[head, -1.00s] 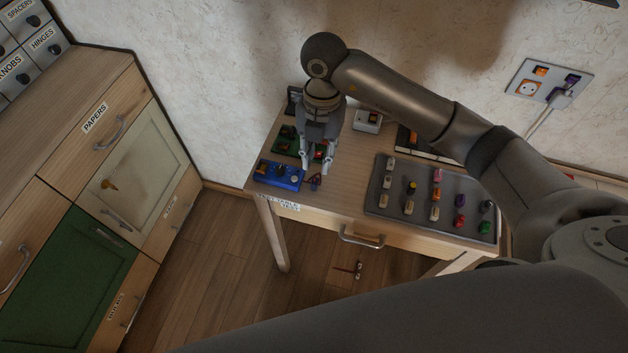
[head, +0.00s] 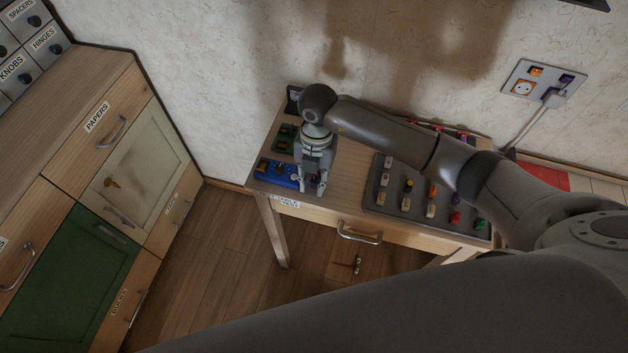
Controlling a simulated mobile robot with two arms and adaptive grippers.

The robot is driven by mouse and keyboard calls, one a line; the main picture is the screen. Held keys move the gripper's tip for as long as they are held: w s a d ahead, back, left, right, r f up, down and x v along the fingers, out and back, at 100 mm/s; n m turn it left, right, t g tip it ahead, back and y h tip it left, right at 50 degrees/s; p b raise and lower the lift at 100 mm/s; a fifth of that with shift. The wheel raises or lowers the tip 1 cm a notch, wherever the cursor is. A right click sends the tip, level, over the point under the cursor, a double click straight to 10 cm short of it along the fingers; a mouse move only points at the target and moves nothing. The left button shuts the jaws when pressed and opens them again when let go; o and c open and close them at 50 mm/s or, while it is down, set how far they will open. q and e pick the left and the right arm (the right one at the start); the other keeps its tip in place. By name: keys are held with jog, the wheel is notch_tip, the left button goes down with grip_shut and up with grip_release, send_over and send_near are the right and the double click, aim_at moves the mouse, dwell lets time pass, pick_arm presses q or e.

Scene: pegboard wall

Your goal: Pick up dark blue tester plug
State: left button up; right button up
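My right gripper (head: 312,188) reaches down over the front left of the wooden table, just right of the blue tester box (head: 270,175). Its two fingers point down with a gap between them, so it looks open. The small dark blue-purple plug seen there a moment ago is not clearly visible now; the fingers and their shade cover that spot. I cannot tell whether the fingers touch it. The blue box lies flat and is partly covered by the gripper. My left gripper is not in view.
A dark tray (head: 381,200) with several coloured plugs lies on the table's right. A green board (head: 284,139) lies behind the blue box. A wall socket panel (head: 508,88) has a plug and cable.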

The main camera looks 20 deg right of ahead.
jog(key=c, duration=0.4)
jog(key=shift+r, duration=0.15)
jog(key=shift+r, duration=0.2)
notch_tip(320, 180, up, 2)
jog(key=shift+w+r+b, duration=0.1)
jog(key=shift+b, duration=0.6)
jog(key=s+d+r+b, duration=0.2)
jog(key=s+d+r, duration=0.2)
jog(key=s+r, duration=0.6)
jog(key=s, duration=0.3)
jog(key=shift+s, duration=0.3)
jog(key=shift+r, duration=0.1)
